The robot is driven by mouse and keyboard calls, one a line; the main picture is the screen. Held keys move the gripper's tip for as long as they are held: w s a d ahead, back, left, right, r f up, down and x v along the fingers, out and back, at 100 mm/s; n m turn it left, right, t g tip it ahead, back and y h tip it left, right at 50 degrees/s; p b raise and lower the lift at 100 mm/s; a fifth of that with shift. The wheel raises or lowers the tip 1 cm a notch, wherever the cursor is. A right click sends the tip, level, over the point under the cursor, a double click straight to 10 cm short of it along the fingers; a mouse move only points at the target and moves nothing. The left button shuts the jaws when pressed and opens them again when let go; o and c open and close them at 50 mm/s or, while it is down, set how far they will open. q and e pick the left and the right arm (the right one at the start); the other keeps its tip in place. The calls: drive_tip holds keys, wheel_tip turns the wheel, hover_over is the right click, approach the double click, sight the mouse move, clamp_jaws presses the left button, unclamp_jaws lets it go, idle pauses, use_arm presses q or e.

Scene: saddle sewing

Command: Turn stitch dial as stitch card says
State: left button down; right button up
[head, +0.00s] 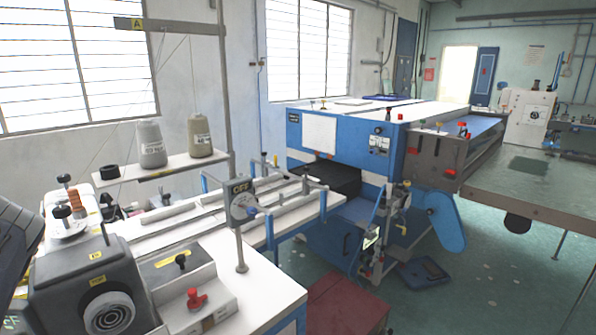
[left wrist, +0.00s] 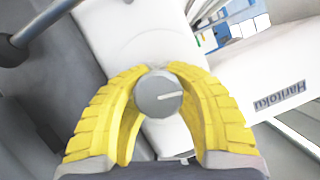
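In the left wrist view a round grey dial (left wrist: 158,94) with a white pointer line sits between the yellow fingers of my left gripper (left wrist: 159,72). The fingers close in on both sides of the dial and appear to touch it. The pointer line runs toward the right of that picture. In the head view a dark grey sewing machine head (head: 70,272) stands at lower left, with a ringed round part (head: 109,313) on its front. My left gripper cannot be made out there. My right gripper is in neither view. I cannot make out a stitch card for certain.
Two thread cones (head: 150,144) stand on a shelf behind the machine. A red knob (head: 196,299) is at the front. A blue machine (head: 350,145) stands farther back.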

use_arm(q)
drive_tip(key=shift+s+a+r+m+t+y, duration=0.15)
drive_tip(key=shift+a+m+t+y, duration=0.15)
drive_tip(key=shift+m+t, duration=0.3)
drive_tip(key=shift+m+t+y, duration=0.4)
drive_tip(key=shift+m, duration=0.6)
drive_tip(key=shift+a+m+t, duration=0.1)
drive_tip(key=shift+m+t, duration=0.3)
drive_tip(key=shift+m, duration=0.2)
drive_tip(key=shift+m+t, duration=0.3)
drive_tip(key=shift+m, duration=0.1)
